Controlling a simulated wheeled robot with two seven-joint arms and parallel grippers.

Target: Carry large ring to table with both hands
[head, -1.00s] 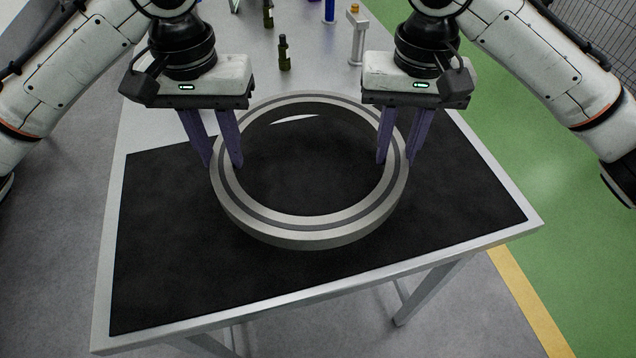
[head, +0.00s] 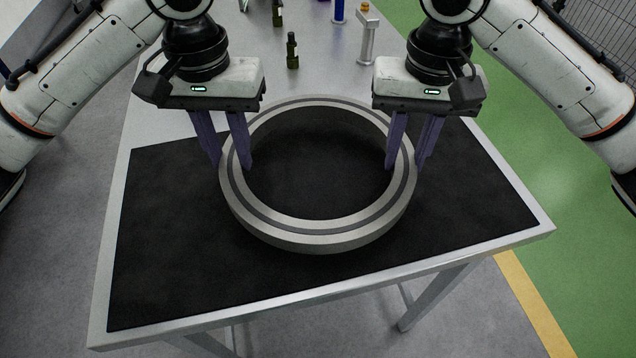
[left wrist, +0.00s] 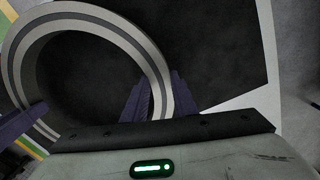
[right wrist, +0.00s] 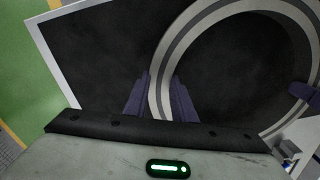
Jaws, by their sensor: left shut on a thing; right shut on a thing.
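The large grey metal ring (head: 318,238) lies level over the black mat (head: 165,250) on the table (head: 210,326); I cannot tell whether its underside touches the mat. My left gripper (head: 231,166) is shut on the ring's left side, one finger inside and one outside the rim. My right gripper (head: 405,169) is shut on the right side in the same way. The left wrist view shows the ring (left wrist: 88,17) between the purple fingers. The right wrist view shows its rim (right wrist: 178,50) between the fingers too.
Small dark green parts (head: 292,50) and a grey post with an orange top (head: 367,38) stand at the table's far end. The mat is clear around the ring. A green floor (head: 540,170) with a yellow stripe (head: 530,295) lies to the right.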

